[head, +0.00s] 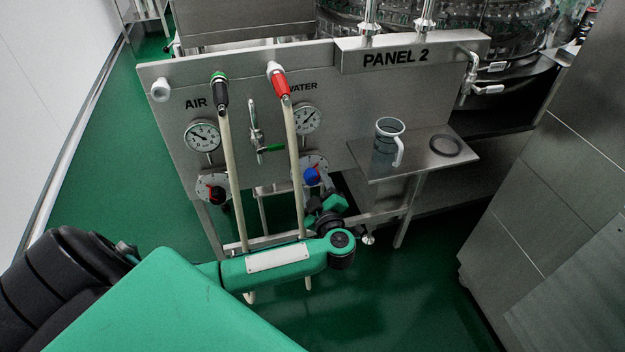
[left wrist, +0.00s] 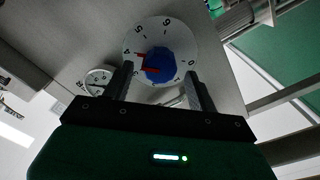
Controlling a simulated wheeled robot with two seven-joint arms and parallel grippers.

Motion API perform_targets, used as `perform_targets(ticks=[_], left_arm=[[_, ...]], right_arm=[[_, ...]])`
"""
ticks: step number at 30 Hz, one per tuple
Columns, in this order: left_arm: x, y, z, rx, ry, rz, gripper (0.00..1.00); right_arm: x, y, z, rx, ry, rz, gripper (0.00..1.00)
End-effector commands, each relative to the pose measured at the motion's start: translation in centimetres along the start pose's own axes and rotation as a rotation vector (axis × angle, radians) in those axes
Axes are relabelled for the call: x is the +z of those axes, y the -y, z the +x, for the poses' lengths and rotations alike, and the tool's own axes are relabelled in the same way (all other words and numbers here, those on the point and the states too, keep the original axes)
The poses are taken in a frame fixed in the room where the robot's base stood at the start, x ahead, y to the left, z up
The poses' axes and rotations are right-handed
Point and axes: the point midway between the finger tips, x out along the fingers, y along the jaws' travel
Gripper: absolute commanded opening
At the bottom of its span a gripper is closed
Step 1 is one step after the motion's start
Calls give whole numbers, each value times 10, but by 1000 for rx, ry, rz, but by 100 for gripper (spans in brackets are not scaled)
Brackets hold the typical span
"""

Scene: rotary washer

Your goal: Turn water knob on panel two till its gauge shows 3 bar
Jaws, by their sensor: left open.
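The blue water knob (head: 312,175) sits on a pale dial plate, low on panel 2 (head: 396,58). The water gauge (head: 306,119) is above it; its needle is too small to read surely. My left gripper (head: 323,187) is at the knob from the front and below, partly covering it. In the left wrist view the blue knob (left wrist: 160,64) with a red pointer shows on its numbered dial (left wrist: 180,32). The open fingers (left wrist: 160,76) stand on either side of the knob's near part; contact cannot be told. My right gripper is out of view.
The air gauge (head: 202,136) and red air knob (head: 212,188) are to the left. Two pale hoses (head: 231,175) hang in front of the panel. A glass jug (head: 388,140) and a dark ring (head: 446,145) are on the right shelf (head: 418,163). A steel cabinet (head: 570,180) stands at right.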

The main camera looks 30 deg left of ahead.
Motion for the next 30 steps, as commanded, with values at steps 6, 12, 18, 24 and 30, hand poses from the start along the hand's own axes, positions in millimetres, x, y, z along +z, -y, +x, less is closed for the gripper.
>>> perform_targets(ticks=[6, 12, 18, 24, 30], left_arm=[[0, 0, 26, 1, -1, 0, 59], [0, 0, 32, 1, 0, 0, 59], [0, 0, 32, 1, 0, -1, 55], [0, 0, 31, 0, 0, -1, 16], [0, 0, 31, -1, 1, -3, 14]], right_arm=[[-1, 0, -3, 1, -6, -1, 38], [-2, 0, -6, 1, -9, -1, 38], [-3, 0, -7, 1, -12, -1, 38], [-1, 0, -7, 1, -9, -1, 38], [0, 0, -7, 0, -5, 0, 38]])
